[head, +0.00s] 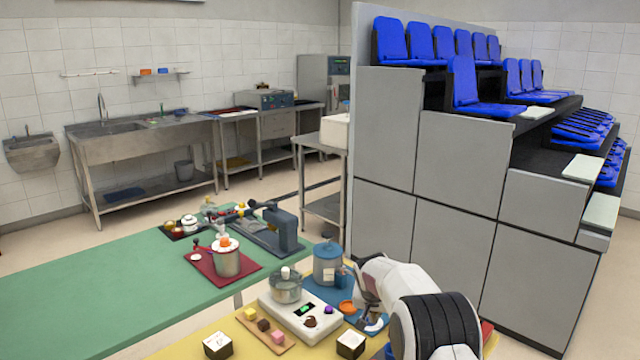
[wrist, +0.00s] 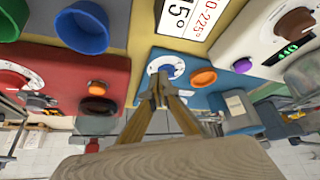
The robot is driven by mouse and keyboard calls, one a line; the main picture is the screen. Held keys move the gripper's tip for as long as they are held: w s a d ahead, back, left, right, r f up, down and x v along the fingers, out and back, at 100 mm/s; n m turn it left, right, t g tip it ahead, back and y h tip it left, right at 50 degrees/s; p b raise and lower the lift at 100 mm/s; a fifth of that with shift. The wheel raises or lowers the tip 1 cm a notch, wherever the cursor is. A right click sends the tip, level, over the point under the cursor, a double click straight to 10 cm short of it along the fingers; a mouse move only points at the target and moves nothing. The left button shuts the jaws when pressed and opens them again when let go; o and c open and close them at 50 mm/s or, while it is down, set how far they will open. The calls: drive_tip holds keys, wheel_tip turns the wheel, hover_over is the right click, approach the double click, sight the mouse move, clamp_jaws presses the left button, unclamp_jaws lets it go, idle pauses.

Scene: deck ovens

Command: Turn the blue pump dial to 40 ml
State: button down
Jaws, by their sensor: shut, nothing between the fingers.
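The blue pump (wrist: 222,80) is in the middle of the wrist view. Its round white dial (wrist: 166,62) has dark scale marks, and an orange part (wrist: 203,77) is to its right. My gripper (wrist: 159,95) is shut and empty, its fingertips at the lower edge of the dial and covering part of it. I cannot tell whether they touch it, and the dial's setting is not readable. In the head view the pump's blue base (head: 318,290) is at the table's right, with my gripper (head: 368,306) over its right side.
A red unit (wrist: 60,70) with its own dial stands left of the pump. A white unit with a green display (wrist: 290,48) stands to its right. A blue bowl (wrist: 80,27) and a printed card (wrist: 185,18) lie close by. The green table (head: 90,290) has free room.

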sight(365, 331)
drive_tip(key=shift+f, duration=1.2)
drive_tip(key=shift+w, duration=0.35)
drive_tip(key=shift+w+a, duration=0.2)
drive_tip(key=shift+a, duration=0.65)
idle(1.0)
drive_tip(key=shift+s, duration=0.15)
drive_tip(key=shift+s+a, duration=0.15)
drive_tip(key=shift+s, duration=0.05)
idle(0.3)
drive_tip(key=shift+r, duration=0.15)
drive_tip(key=shift+r, duration=2.9)
